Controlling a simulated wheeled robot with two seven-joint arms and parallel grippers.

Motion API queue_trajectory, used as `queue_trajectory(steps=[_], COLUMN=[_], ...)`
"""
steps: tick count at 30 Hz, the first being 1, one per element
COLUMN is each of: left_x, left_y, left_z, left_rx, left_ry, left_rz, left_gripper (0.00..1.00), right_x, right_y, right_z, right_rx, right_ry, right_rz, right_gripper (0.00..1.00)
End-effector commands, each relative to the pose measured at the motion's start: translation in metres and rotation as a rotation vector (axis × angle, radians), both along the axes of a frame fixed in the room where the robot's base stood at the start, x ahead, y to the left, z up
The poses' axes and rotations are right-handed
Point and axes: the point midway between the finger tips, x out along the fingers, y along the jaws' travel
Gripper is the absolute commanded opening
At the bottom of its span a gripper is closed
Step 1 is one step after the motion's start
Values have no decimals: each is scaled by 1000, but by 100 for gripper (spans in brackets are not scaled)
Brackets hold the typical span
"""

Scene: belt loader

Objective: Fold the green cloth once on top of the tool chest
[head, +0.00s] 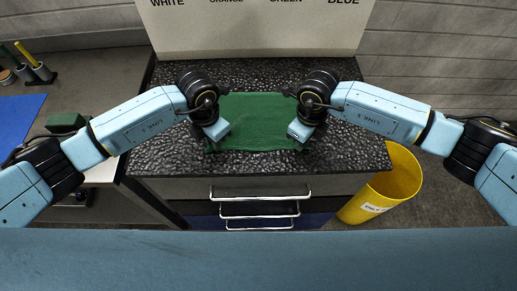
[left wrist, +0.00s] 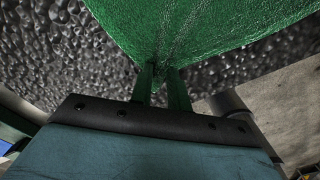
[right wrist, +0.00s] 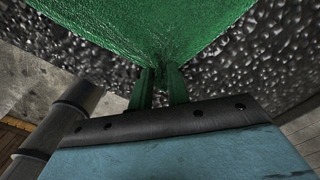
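The green cloth (head: 257,112) lies spread flat, roughly rectangular, on the black pebbled top of the tool chest (head: 300,163). My left gripper (head: 222,138) is at its near left corner. In the left wrist view, the cloth (left wrist: 190,22) puckers to a point between the close-set fingers (left wrist: 161,76). My right gripper (head: 298,140) is at the near right corner. The right wrist view shows the cloth (right wrist: 150,30) gathered the same way between its fingers (right wrist: 158,76). Both grippers are shut on the cloth. The gripped corners are partly hidden in the head view.
A pale board (head: 255,32) with colour words stands behind the chest. Drawers with metal handles (head: 260,195) face me. A yellow bin (head: 393,185) stands at the right. A bench (head: 105,85) at the left holds small items. The chest top around the cloth is clear.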

Motion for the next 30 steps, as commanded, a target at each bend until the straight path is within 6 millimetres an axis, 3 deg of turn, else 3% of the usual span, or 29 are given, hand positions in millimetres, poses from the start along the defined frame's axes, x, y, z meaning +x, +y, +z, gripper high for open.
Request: queue_trajectory(steps=[7,23,30], left_x=[-1,-1,-1], left_y=[1,3,3], left_z=[-2,-2,9], left_rx=[5,8,8], left_ry=[4,5,3], left_rz=[1,3,3], left_gripper=[0,0,0], right_x=[-1,-1,-1], right_y=[-2,-3,-3], right_z=[-2,-2,9], right_rx=[-5,-7,-9], right_ry=[4,5,4], right_rz=[-1,-3,-3], right_gripper=[0,0,0])
